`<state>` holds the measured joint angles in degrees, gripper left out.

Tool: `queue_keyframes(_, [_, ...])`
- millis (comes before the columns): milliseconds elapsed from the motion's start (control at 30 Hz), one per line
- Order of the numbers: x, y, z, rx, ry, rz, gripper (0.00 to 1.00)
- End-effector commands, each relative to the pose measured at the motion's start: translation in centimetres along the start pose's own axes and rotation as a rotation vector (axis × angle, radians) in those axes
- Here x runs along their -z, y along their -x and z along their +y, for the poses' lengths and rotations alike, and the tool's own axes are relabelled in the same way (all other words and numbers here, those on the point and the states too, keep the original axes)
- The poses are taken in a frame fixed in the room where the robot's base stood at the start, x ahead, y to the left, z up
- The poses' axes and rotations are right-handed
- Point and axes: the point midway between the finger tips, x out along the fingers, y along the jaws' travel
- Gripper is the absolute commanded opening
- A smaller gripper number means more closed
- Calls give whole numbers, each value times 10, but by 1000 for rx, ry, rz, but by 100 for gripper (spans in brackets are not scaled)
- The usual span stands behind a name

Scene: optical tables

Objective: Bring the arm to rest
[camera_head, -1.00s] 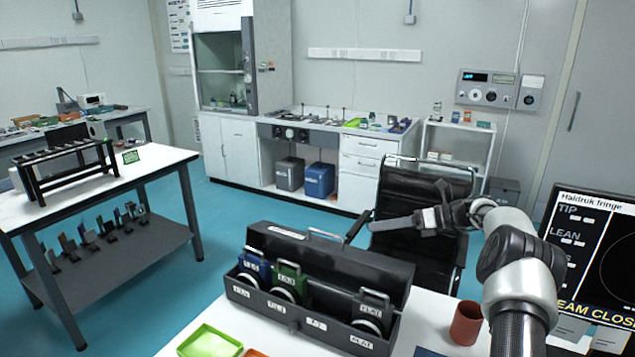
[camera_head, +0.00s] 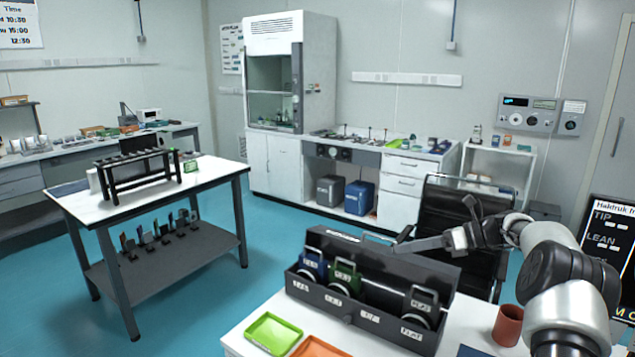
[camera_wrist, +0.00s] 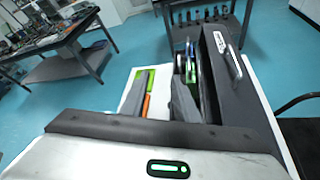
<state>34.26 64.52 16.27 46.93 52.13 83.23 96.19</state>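My gripper (camera_head: 400,247) is stretched out level to the left, above the back right of an open black case (camera_head: 345,318) on the white table in front of me. In the wrist view its two dark fingers (camera_wrist: 160,98) stand apart with a gap between them. Nothing shows held in the gap. My arm comes in from the lower right of the head view, bent at the elbow.
The case holds a blue, a green and a grey handled piece. A green tray (camera_head: 273,333), an orange tray (camera_head: 318,348) and a reddish cup (camera_head: 508,325) are nearby.

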Motion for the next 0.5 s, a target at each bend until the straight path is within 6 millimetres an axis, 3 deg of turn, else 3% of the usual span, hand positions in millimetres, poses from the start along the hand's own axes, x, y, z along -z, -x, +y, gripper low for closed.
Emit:
queue_keyframes(267, [-47, -13, 75, 15, 346, 226, 28])
queue_keyframes(367, [-63, -13, 114, 14, 526, 334, 28])
queue_keyframes(500, [-79, -5, 184, -5, 841, 518, 28])
